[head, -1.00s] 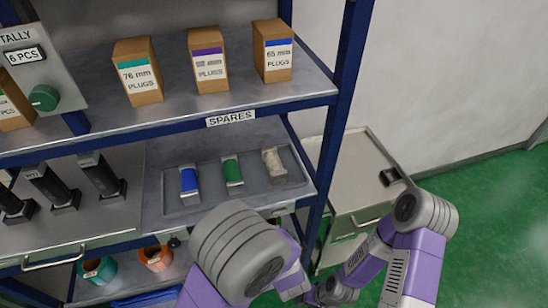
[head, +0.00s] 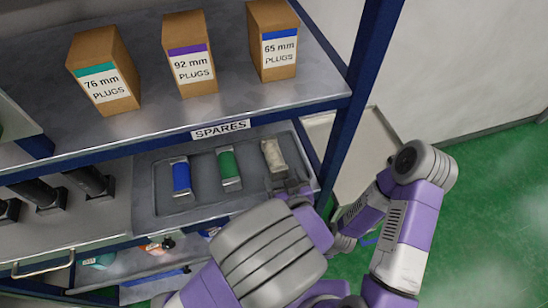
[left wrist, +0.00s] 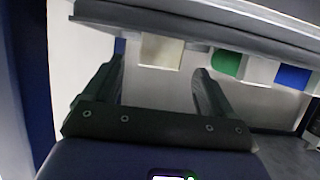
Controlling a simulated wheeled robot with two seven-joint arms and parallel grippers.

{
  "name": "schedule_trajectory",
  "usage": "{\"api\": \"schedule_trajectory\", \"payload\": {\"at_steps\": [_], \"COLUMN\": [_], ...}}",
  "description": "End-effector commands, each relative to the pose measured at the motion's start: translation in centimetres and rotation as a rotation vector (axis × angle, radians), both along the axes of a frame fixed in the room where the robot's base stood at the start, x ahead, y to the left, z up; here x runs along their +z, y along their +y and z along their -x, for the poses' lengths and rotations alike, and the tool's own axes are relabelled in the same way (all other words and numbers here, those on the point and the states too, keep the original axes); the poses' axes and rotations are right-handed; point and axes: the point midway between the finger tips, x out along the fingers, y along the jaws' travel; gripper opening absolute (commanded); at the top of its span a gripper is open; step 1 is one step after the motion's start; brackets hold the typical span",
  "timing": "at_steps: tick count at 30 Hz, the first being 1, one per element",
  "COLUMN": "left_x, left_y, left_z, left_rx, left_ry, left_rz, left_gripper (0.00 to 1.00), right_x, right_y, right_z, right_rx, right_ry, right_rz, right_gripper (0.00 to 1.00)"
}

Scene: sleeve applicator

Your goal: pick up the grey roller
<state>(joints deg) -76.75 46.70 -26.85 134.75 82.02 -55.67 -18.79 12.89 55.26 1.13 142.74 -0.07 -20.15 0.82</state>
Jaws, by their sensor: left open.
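The grey roller (head: 274,156) lies at the right end of a grey tray (head: 208,211) on the shelf, beside a green roller (head: 228,168) and a blue roller (head: 181,176). My left gripper (head: 290,188) is just in front of the grey roller, partly hidden by my wrist. In the left wrist view, its two fingers (left wrist: 160,85) are open and empty. The pale end of the grey roller (left wrist: 161,50) shows ahead between the fingertips, apart from them. The green roller (left wrist: 228,62) and blue roller (left wrist: 293,77) are to the right. I cannot make out my right gripper.
An upper shelf (head: 130,138) with boxes of plugs overhangs the tray from behind. A blue post (head: 358,105) stands right of the tray. Black-handled items (head: 90,180) stand to the left. A pale cabinet (head: 365,150) stands beyond the post.

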Motion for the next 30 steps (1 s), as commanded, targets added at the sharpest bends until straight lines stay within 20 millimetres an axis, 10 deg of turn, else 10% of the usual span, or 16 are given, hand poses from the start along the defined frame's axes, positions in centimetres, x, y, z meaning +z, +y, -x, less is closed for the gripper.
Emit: {"api": "schedule_trajectory", "payload": {"at_steps": [13,27,30], "left_x": [-0.8,-0.8,-0.7], "left_y": [0.6,0.6,0.6], "left_z": [-1.9,-1.9,-1.9], "left_rx": [-0.002,-0.002,-0.002], "left_ry": [0.001,0.001,-0.001], "left_rz": [0.001,0.001,0.000], "left_gripper": [0.84,0.12,0.10], "right_x": [-0.4,-0.4,-0.4], "right_y": [0.0,0.0,0.0], "right_z": [0.0,0.0,0.0], "right_rx": [0.000,0.000,0.000], "right_ry": [-0.001,-0.001,-0.001], "right_rz": [0.000,0.000,0.000], "right_gripper": [0.43,0.43,0.43]}}
